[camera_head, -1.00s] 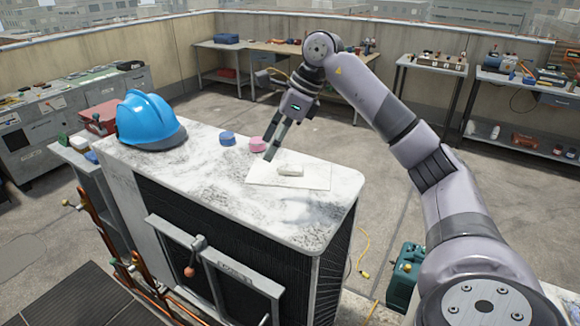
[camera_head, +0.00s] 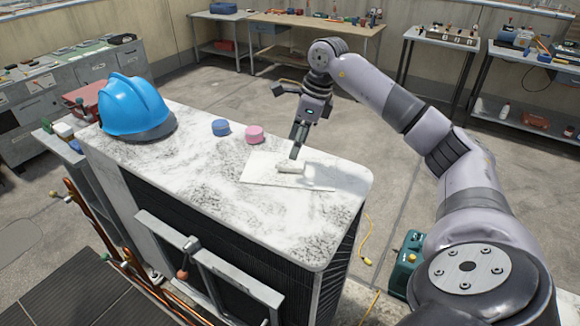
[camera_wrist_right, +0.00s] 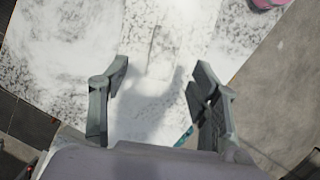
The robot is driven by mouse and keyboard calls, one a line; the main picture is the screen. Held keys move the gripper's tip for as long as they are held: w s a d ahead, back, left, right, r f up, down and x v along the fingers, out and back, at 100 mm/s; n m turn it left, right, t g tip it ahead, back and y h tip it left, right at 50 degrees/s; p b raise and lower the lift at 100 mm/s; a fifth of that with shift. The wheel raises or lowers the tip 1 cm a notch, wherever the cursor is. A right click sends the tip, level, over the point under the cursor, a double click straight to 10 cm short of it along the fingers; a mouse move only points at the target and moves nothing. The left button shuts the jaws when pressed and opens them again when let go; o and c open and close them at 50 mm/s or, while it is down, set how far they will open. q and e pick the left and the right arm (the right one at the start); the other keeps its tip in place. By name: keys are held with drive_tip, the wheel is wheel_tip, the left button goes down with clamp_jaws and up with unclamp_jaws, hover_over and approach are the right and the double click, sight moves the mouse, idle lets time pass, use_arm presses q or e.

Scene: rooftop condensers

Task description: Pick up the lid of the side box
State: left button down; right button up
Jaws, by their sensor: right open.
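A flat white plate with a small raised block-like handle, which looks like the lid (camera_head: 258,174), lies on the pale marbled top of the condenser unit (camera_head: 210,185). Its handle (camera_head: 291,167) sits near the plate's middle. My right gripper (camera_head: 298,152) points down just above and behind the handle, its fingers overlapping it in the head view; contact cannot be told. In the right wrist view my right gripper (camera_wrist_right: 160,82) has its fingers wide apart with nothing clearly between them. The white surface below is washed out, so the lid's edges are unclear there. My left gripper is out of view.
A lever (camera_head: 190,246) juts from the unit's front. Workbenches (camera_head: 320,35) line the wall behind.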

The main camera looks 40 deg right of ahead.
sight(290, 163)
drive_tip(key=shift+x, duration=0.85)
drive_tip(key=x, duration=0.1)
drive_tip(key=p+x, duration=0.2)
drive_tip(key=shift+w+d+f, duration=0.15)
drive_tip(key=shift+d+f, duration=0.05)
drive_tip(key=shift+f, duration=0.15)
drive_tip(key=shift+w+f, duration=0.1)
drive_tip(key=shift+f, duration=0.45)
drive_tip(key=shift+a, duration=0.1)
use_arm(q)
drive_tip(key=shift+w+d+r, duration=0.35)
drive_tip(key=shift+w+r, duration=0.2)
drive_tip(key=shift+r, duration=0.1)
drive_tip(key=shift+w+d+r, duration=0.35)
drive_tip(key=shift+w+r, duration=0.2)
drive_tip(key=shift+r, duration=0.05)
use_arm(e)
clamp_jaws()
